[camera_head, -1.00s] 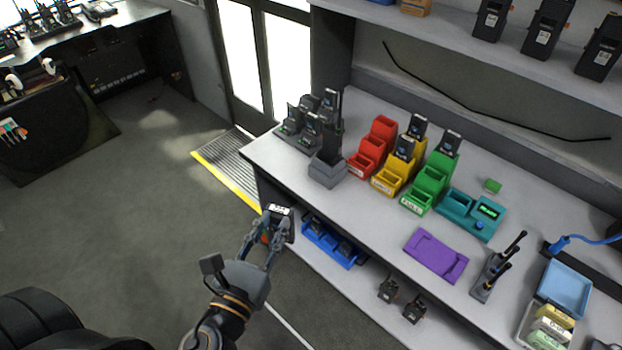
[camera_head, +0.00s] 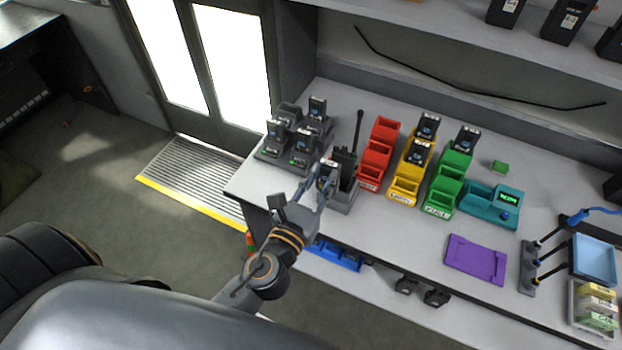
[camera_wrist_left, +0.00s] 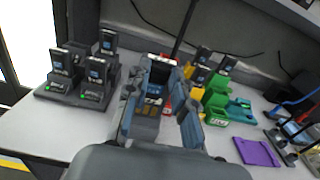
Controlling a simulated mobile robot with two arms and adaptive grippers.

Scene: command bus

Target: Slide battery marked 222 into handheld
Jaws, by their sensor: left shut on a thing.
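My left gripper (camera_head: 322,184) is shut on a dark battery (camera_head: 328,172) with a pale label at its top. It holds the battery upright at the near side of the handheld (camera_head: 345,160), a dark radio with a tall antenna standing in a grey holder (camera_head: 345,204). In the left wrist view the battery (camera_wrist_left: 160,66) sits between the two fingers, and the antenna rises behind it. The battery and the fingers hide most of the handheld, and I cannot tell whether the two touch. The number on the battery is too small to read. My right gripper is not in view.
A charger with several batteries (camera_head: 295,142) stands left of the holder. Red (camera_head: 379,151), yellow (camera_head: 405,186) and green (camera_head: 441,199) stepped bins stand to the right. A teal tester (camera_head: 488,203) and a purple tray (camera_head: 476,260) lie farther right. A blue bin (camera_head: 338,257) is below the tabletop.

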